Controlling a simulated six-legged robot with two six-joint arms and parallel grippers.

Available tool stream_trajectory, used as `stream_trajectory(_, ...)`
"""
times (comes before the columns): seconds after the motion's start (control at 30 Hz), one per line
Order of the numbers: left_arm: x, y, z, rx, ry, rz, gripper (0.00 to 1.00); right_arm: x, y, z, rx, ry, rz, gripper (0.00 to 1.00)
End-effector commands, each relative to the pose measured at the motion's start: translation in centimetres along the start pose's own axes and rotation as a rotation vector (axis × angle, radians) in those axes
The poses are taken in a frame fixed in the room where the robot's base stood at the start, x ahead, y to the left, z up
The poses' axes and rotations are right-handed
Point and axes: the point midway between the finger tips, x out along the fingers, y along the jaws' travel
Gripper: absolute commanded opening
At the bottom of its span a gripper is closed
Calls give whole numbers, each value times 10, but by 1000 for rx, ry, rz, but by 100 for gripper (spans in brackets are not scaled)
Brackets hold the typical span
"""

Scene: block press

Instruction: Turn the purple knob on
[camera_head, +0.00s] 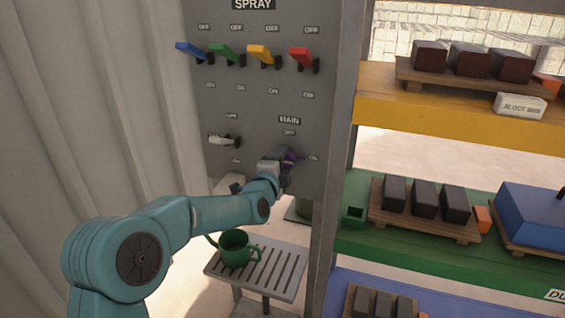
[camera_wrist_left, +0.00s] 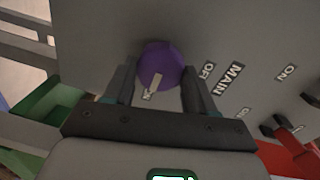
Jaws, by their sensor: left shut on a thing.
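The purple knob (camera_head: 293,156) is on the grey panel under the MAIN label. It shows large in the left wrist view (camera_wrist_left: 160,62). My left gripper (camera_head: 284,166) is at the knob, one finger on each side, and shut on it; the fingers also show in the left wrist view (camera_wrist_left: 160,88). A pale pointer mark on the knob faces a small label that seems to read ON. The OFF label (camera_wrist_left: 207,70) lies to the knob's right in that view. My right gripper is not in view.
Blue, green, yellow (camera_head: 262,54) and red levers line the panel (camera_head: 225,105) under SPRAY, with a white lever (camera_head: 222,140) below. A green watering can (camera_head: 235,248) stands on a slatted stand (camera_head: 284,275) below. Shelves with dark blocks stand at right.

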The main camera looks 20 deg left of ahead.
Motion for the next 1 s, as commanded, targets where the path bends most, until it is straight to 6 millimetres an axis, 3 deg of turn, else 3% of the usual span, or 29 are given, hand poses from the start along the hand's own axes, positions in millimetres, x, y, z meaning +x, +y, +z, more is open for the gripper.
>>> stream_trajectory(0.37, 0, -4, 2, 7, -4, -10, 25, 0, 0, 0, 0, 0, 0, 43)
stream_trajectory(0.4, 0, -4, 2, 7, -4, -10, 59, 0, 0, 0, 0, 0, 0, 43)
stream_trajectory(0.47, 0, -4, 2, 7, -3, -9, 78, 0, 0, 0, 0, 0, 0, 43)
stream_trajectory(0.5, 0, -3, 2, 7, -3, -8, 81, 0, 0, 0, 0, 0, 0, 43)
stream_trajectory(0.83, -3, -2, 1, 5, -1, -4, 81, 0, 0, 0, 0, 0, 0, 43)
stream_trajectory(1.0, -26, -1, 1, 5, -1, -4, 81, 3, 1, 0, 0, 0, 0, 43)
